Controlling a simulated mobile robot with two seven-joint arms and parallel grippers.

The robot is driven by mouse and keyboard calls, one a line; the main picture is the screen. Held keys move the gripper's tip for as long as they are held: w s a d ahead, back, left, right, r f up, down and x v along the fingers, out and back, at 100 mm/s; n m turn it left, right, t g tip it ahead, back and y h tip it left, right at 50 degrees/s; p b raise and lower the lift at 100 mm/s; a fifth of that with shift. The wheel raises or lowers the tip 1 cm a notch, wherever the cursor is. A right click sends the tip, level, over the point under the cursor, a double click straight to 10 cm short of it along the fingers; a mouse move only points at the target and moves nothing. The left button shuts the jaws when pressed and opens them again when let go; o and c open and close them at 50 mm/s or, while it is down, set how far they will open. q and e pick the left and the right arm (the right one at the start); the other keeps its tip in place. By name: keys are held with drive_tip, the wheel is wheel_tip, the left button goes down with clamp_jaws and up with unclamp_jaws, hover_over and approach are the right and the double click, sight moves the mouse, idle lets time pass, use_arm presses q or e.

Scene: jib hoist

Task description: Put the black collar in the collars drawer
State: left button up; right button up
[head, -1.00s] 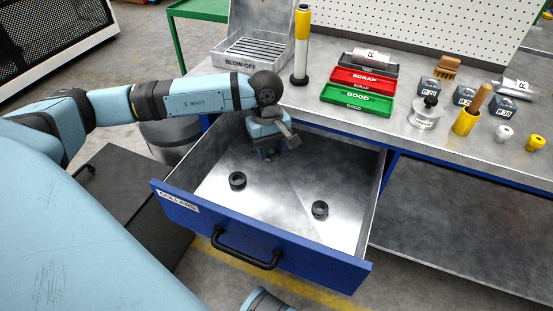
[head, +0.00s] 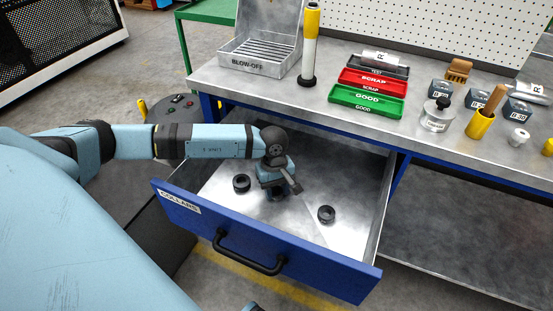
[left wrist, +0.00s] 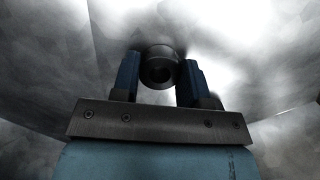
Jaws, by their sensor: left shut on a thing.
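The collars drawer (head: 262,238), blue-fronted with a label and black handle, is pulled open under the bench. My left gripper (head: 278,196) reaches down inside it, low over the metal floor. In the left wrist view the left gripper (left wrist: 159,80) has its blue fingers shut on a black collar (left wrist: 160,68), a short dark ring. The head view hides this held collar; whether it touches the floor I cannot tell. Two other dark collars lie in the drawer, one left of the gripper (head: 241,183) and one to its right (head: 326,214). My right gripper is out of view.
On the bench stand a blow-off box (head: 258,55), a yellow-and-white post (head: 310,45), a red scrap tray (head: 373,83), a green good tray (head: 367,100) and small tools at right. The drawer's right part is mostly clear.

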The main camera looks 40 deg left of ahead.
use_arm(q)
drive_tip(key=shift+r, duration=0.1)
drive_tip(key=o, duration=1)
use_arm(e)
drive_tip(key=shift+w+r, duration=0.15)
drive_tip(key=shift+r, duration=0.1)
use_arm(q)
drive_tip(key=shift+r, duration=0.3)
wheel_tip(320, 180, up, 11)
drive_tip(key=w+a+p, duration=0.1)
drive_tip(key=p, duration=0.1)
drive_tip(key=shift+a+r, duration=0.15)
drive_tip(key=shift+a, duration=0.1)
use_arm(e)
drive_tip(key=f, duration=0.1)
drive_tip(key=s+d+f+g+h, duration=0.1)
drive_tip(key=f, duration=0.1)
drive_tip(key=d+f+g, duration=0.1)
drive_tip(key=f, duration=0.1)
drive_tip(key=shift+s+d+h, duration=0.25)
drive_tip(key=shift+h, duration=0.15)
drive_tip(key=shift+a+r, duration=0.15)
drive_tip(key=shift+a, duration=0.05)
